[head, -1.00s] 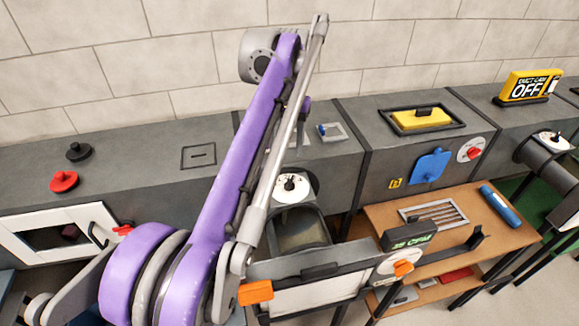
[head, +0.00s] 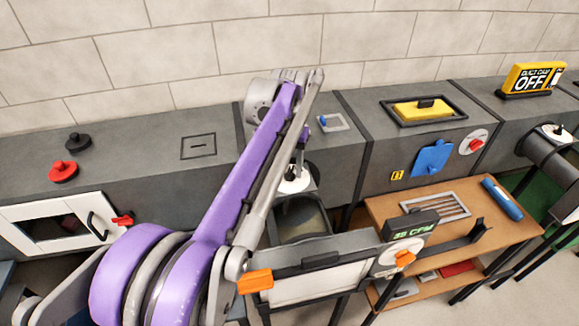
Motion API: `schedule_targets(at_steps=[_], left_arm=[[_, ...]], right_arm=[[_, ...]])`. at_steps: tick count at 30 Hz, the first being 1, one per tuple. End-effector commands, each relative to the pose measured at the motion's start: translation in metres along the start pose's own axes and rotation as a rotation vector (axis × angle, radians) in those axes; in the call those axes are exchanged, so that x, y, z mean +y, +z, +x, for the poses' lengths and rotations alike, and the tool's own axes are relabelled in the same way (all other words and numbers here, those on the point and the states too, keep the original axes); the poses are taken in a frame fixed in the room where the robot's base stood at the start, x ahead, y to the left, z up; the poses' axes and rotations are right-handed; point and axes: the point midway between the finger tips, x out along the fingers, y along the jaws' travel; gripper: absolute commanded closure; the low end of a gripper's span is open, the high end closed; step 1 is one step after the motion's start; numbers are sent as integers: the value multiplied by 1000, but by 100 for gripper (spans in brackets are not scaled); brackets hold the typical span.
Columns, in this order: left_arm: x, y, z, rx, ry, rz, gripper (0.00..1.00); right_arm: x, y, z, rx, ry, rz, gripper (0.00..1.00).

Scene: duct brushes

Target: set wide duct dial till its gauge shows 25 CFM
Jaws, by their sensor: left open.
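A white round dial (head: 289,184) with a dark knob is on the front of the grey duct, above a wide dark duct opening (head: 301,217). My left gripper (head: 297,170) is at this dial, pointing down and open. My purple arm covers part of the dial and gripper, so I cannot tell whether the fingers touch the knob. A dark gauge (head: 411,227) with green digits appears to read 35 CFM. It stands just above another white dial with an orange knob (head: 404,257). My right gripper is out of view.
A wooden table (head: 385,209) holds a metal grille and a blue cylinder (head: 502,198).

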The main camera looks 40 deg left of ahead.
Motion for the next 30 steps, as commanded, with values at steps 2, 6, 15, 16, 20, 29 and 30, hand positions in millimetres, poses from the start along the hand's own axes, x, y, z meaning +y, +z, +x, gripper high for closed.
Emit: schedule_targets(at_steps=[2, 6, 15, 16, 20, 29, 30], left_arm=[[0, 0, 0, 0, 0, 0, 55], [0, 0, 0, 0, 0, 0, 69], [0, 0, 0, 0, 0, 0, 100], [0, 0, 0, 0, 0, 0, 100], [0, 0, -1, 0, 0, -1, 100], [0, 0, -2, 1, 0, -77, 100], [0, 0, -2, 1, 0, -99, 100]], right_arm=[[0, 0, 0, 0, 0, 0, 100], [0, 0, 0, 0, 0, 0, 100], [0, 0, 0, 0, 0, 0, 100], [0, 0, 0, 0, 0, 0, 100], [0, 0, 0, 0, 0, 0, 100], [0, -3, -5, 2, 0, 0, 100], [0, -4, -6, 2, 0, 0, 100]])
